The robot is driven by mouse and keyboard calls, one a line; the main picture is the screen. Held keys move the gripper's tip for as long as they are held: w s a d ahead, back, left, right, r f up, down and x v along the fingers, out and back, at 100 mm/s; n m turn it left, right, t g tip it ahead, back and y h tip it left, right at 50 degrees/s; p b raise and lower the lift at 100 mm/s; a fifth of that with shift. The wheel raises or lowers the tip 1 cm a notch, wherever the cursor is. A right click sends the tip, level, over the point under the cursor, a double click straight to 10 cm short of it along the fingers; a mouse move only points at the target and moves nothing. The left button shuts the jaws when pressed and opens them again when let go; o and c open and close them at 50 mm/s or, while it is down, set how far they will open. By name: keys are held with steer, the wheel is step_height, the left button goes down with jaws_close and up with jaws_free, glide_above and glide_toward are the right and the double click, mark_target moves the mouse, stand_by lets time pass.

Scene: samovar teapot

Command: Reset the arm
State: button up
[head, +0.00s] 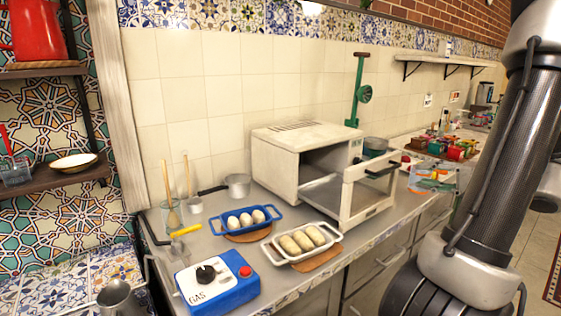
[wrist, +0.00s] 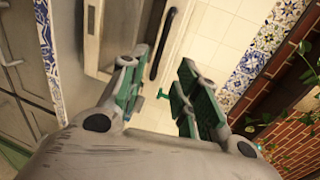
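My arm (head: 490,170) stands at the right of the head view, with its dark link rising steeply out of the top of the picture. My gripper (wrist: 160,88) shows in the wrist view, its two fingers with green pads spread apart. Nothing is between the fingers. The gripper itself is outside the head view.
The counter holds an open white oven (head: 300,160), a blue tray with eggs (head: 270,222), a white tray (head: 268,248) with rolls, a saucepan (head: 238,185) and a blue gas box (head: 218,288). Tiled wall (wrist: 207,40) and brick (wrist: 297,115) fill the wrist view's right.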

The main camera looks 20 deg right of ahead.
steer(key=s+a+f+g, duration=0.7)
steer(key=s+a+g, duration=0.3)
steer(key=s, duration=0.2)
steer(key=w+a+r+n+h, duration=0.1)
steer(key=a+r+n+h, duration=0.4)
steer(key=a+r+n, duration=0.5)
steer(key=a+n, duration=0.1)
steer(key=n, duration=0.3)
steer(key=shift+r, duration=0.25)
